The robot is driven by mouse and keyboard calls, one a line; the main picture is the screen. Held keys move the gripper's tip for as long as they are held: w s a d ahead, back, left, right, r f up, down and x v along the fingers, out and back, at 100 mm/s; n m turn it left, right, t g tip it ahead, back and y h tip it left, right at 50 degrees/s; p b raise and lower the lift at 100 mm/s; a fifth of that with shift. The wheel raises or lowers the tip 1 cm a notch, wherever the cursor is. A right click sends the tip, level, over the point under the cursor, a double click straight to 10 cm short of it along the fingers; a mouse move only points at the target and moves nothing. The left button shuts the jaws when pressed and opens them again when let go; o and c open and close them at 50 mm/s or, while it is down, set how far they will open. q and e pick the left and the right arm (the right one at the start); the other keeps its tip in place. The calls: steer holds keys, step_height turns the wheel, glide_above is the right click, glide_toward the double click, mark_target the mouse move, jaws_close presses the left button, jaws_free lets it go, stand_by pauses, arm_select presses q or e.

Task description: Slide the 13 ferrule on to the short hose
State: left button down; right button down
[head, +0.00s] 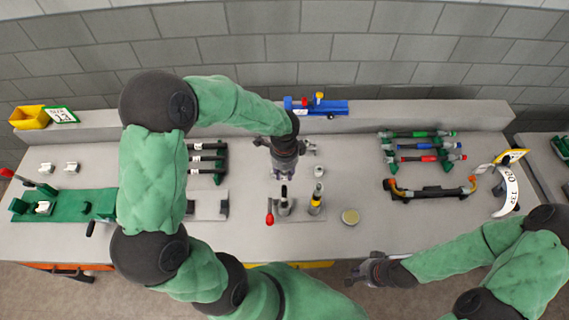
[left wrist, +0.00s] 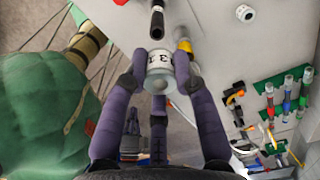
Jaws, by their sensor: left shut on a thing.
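My left gripper (head: 285,176) hangs over the bench just behind the small red-handled stand. In the left wrist view it (left wrist: 158,78) is shut on the white ferrule (left wrist: 159,62), which carries dark digits that look like 13. The short black hose (left wrist: 157,20) shows in the left wrist view just beyond the ferrule, roughly in line with it; a gap seems to remain between them. In the head view the hose (head: 284,207) stands upright in the stand, below the gripper. The held ferrule is mostly hidden there. My right gripper (head: 362,273) is at the bench's front edge; its fingers are too small to judge.
A yellow-banded upright piece (head: 316,202) stands right beside the hose. Racked hoses (head: 420,146) and a black hose assembly (head: 430,192) lie right. A green fixture (head: 75,205) is left.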

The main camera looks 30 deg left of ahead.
arm_select(q)
steer(key=shift+s+r, duration=0.1)
steer(key=shift+s, duration=0.15)
stand_by(0.3)
steer(key=b, duration=0.5)
glide_above(284, 187)
steer(key=shift+s+d+f, duration=0.1)
steer(key=shift+s+f, duration=0.05)
steer(key=shift+f, duration=1.3)
steer(key=shift+s+d+f, duration=0.1)
steer(key=shift+f, duration=1.35)
steer(key=shift+f+b, duration=1.4)
steer(key=shift+f, duration=0.7)
steer(key=c, duration=0.9)
jaws_free()
steer(key=shift+r, duration=0.15)
step_height(284, 187, up, 12)
